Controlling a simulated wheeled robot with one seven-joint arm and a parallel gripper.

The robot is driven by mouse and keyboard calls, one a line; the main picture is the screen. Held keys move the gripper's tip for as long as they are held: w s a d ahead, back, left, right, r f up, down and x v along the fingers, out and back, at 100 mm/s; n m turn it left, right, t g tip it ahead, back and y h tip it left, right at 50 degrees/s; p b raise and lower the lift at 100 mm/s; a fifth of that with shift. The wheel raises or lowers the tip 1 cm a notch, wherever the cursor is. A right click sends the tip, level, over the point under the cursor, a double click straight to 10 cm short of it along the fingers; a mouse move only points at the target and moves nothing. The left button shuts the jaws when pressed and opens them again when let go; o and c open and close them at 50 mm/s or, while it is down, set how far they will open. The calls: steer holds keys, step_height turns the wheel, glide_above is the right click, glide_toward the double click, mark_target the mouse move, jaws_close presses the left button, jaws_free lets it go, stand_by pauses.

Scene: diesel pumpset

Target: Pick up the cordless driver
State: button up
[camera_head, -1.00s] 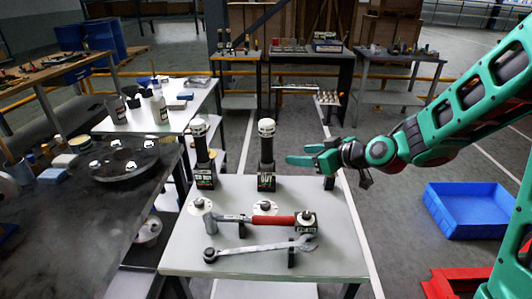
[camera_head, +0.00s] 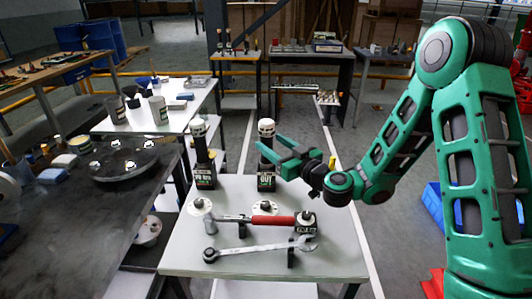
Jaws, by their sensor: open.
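I cannot surely pick out a cordless driver in the head view; anything behind my gripper is hidden. My gripper (camera_head: 281,157) is open and empty, pointing left above the back right of the grey table (camera_head: 340,262). Its fingers are in front of or beside the black post with a white top marked OUT (camera_head: 266,181); I cannot tell whether they touch. A similar black post (camera_head: 204,174) stands upright to its left. A hammer with a red handle (camera_head: 272,221) and a steel wrench (camera_head: 262,247) lie across the table's front half.
A dark workbench (camera_head: 95,235) with a round plate (camera_head: 125,163) fills the left. A white table (camera_head: 180,117) with cups stands behind it. A small black labelled block (camera_head: 306,223) sits by the hammer's handle end. A blue bin (camera_head: 433,203) is partly hidden behind my arm.

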mark_target(269, 162)
steer(key=f, duration=0.3)
steer(key=w+f, duration=0.1)
steer(key=shift+a+f, duration=0.2)
steer(key=shift+a, duration=0.15)
steer(key=shift+w+a+r, duration=0.25)
steer(key=shift+w+a, duration=0.1)
steer(key=shift+w, duration=0.15)
steer(key=shift+x, duration=2.5)
jaws_close()
